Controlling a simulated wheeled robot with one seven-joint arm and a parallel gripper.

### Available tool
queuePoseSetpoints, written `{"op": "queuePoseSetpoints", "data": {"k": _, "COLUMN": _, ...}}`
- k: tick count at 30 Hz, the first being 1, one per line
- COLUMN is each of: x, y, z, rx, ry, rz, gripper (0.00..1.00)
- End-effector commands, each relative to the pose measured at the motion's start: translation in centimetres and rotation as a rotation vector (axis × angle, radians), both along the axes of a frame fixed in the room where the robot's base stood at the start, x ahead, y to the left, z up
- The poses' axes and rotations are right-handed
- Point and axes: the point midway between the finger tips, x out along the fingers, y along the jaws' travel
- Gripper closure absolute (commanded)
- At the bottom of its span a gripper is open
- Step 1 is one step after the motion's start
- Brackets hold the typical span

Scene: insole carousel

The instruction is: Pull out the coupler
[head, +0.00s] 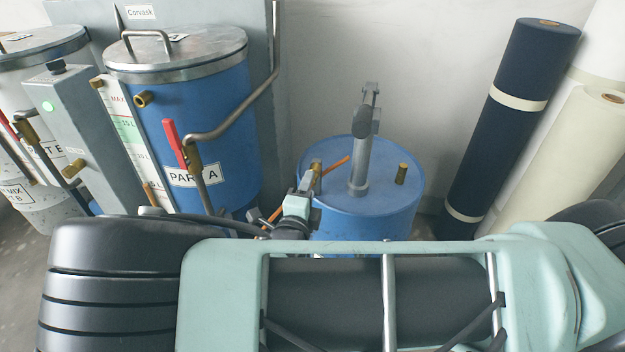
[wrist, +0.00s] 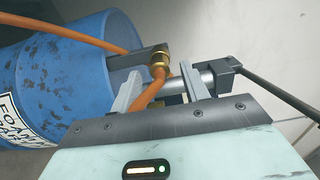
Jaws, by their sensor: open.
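The coupler (wrist: 158,66) is a brass fitting with an orange hose (wrist: 148,93) running from it, at the top of the wrist view. My gripper (wrist: 161,68) is open, with one finger on each side of the coupler and hose; I cannot tell whether either finger touches. A grey bracket or port (wrist: 140,57) sits by the coupler on the drum side. In the head view my gripper (head: 308,188) is at the left edge of the blue drum's top, and the brass coupler (head: 317,168) shows just beyond it, partly hidden.
The blue drum (head: 385,215) carries an upright grey pump (head: 361,160) and a second brass fitting (head: 402,174). The blue Part A tank (head: 215,120) stands left. Dark blue (head: 515,110) and cream (head: 570,165) rolls lean at right. A second orange hose (wrist: 80,37) crosses the drum.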

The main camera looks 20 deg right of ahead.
Motion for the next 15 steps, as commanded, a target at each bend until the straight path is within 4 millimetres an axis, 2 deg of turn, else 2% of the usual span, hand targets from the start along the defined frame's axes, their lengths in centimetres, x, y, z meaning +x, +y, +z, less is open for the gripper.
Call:
{"op": "queuePoseSetpoints", "data": {"k": 6, "x": 1.5, "y": -1.1, "z": -0.1, "rx": 0.001, "ry": 0.001, "rz": -0.001, "gripper": 0.55}}
{"op": "queuePoseSetpoints", "data": {"k": 15, "x": 1.9, "y": -1.4, "z": -0.1, "rx": 0.000, "ry": 0.001, "rz": 0.000, "gripper": 0.55}}
